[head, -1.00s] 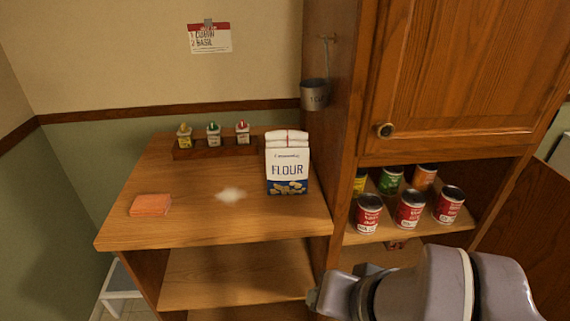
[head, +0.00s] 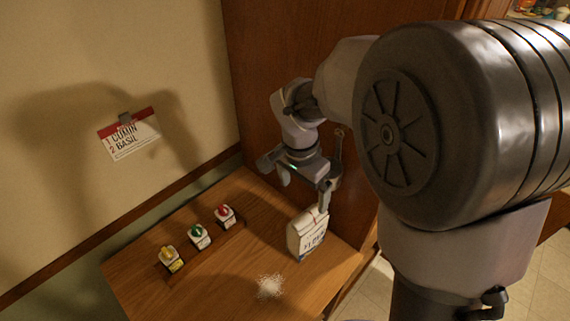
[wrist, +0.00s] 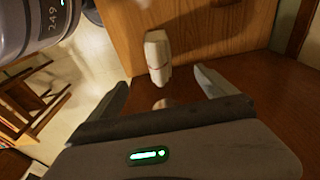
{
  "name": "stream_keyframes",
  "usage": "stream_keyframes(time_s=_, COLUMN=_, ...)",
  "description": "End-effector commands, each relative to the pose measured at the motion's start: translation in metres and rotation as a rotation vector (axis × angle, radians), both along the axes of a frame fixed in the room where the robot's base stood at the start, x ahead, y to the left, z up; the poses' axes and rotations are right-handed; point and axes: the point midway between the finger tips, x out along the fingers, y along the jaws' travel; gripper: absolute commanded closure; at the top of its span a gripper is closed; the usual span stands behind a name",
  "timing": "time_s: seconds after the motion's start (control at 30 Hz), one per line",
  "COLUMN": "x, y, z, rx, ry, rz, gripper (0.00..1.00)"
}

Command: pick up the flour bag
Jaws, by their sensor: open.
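My gripper (head: 305,192) is open and empty, above the bag in the head view, with one finger overlapping the bag's top edge in the picture. In the wrist view the bag (wrist: 157,58) shows as a narrow white shape beyond and between the two spread fingertips (wrist: 161,82). I see no contact. My arm covers much of the right side of the head view.
A white powder patch (head: 269,286) lies on the counter (head: 225,293) in front. The cabinet side (head: 262,60) rises close behind my gripper. A note (head: 130,135) hangs on the wall.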

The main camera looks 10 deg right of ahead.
Motion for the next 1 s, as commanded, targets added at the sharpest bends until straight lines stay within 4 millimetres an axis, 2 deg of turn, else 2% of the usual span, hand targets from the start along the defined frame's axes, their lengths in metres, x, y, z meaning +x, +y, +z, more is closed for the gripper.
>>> stream_keyframes(time_s=0.03, x=-0.001, y=-0.002, z=-0.021, rx=0.000, ry=0.006, rz=-0.002, gripper=0.05)
stream_keyframes(time_s=0.1, x=0.001, y=-0.004, z=-0.044, rx=0.000, ry=0.006, rz=-0.001, gripper=0.05)
stream_keyframes(time_s=0.2, x=0.003, y=-0.007, z=-0.073, rx=0.001, ry=0.006, rz=0.001, gripper=0.05)
stream_keyframes(time_s=0.3, x=0.005, y=-0.009, z=-0.095, rx=0.001, ry=0.003, rz=0.001, gripper=0.05)
stream_keyframes(time_s=0.47, x=0.007, y=-0.011, z=-0.113, rx=0.002, ry=0.003, rz=0.000, gripper=0.05)
stream_keyframes(time_s=0.7, x=0.012, y=-0.016, z=-0.156, rx=0.002, ry=0.003, rz=0.002, gripper=0.05)
stream_keyframes(time_s=1.0, x=0.013, y=-0.016, z=-0.160, rx=0.002, ry=0.000, rz=0.001, gripper=0.05)
